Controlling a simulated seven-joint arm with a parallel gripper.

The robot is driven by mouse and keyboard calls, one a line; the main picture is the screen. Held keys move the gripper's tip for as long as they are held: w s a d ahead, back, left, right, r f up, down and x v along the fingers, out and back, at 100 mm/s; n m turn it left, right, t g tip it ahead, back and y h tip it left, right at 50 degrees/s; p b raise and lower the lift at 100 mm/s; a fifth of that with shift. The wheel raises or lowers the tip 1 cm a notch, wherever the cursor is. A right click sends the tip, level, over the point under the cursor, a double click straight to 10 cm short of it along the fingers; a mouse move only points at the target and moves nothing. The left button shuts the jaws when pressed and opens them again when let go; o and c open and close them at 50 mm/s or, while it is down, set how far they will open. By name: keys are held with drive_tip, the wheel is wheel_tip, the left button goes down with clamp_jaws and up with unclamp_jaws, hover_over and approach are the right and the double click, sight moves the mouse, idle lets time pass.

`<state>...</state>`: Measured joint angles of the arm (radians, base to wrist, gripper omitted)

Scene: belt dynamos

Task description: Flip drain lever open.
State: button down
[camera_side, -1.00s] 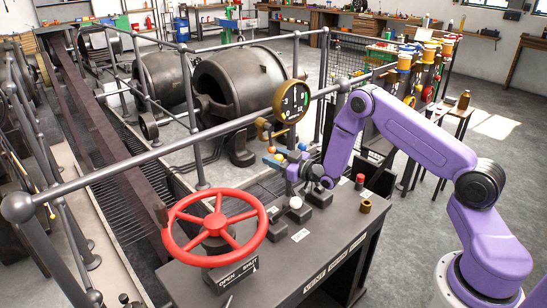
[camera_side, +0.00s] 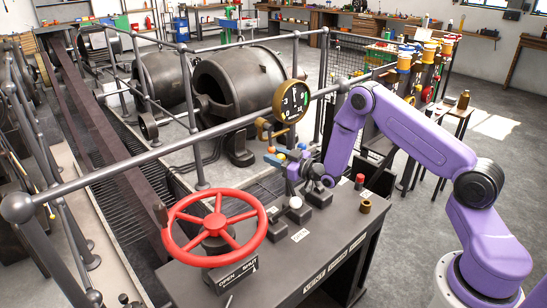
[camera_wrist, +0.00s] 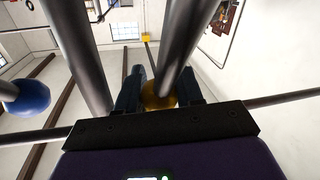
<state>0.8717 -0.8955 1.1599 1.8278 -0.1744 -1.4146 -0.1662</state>
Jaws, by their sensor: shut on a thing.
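My gripper (camera_side: 279,160) reaches left over the bench, level with the row of levers. In the wrist view its dark fingers (camera_wrist: 158,92) are closed around a yellow ball knob (camera_wrist: 158,97). A blue ball knob (camera_wrist: 28,97) stands apart to the left in the wrist view. In the side view a white knob (camera_side: 295,202) sits lower on the bench, in front of my gripper.
A red handwheel (camera_side: 214,229) stands on the bench (camera_side: 290,262) at the left, above an OPEN/SHUT plate (camera_side: 238,274). A round gauge (camera_side: 294,101) and a grey rail (camera_side: 130,164) are close behind my gripper. A red button (camera_side: 360,180) and brass cup (camera_side: 366,206) are at right.

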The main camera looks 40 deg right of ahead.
drive_tip(key=s+r, duration=0.2)
drive_tip(key=s, duration=1.3)
drive_tip(key=shift+s+r, duration=0.25)
drive_tip(key=shift+s, duration=0.1)
drive_tip(key=c, duration=1)
unclamp_jaws()
drive_tip(key=shift+d+f, duration=0.1)
drive_tip(key=shift+d, duration=0.05)
drive_tip(key=shift+c, duration=0.2)
drive_tip(key=shift+w, duration=0.15)
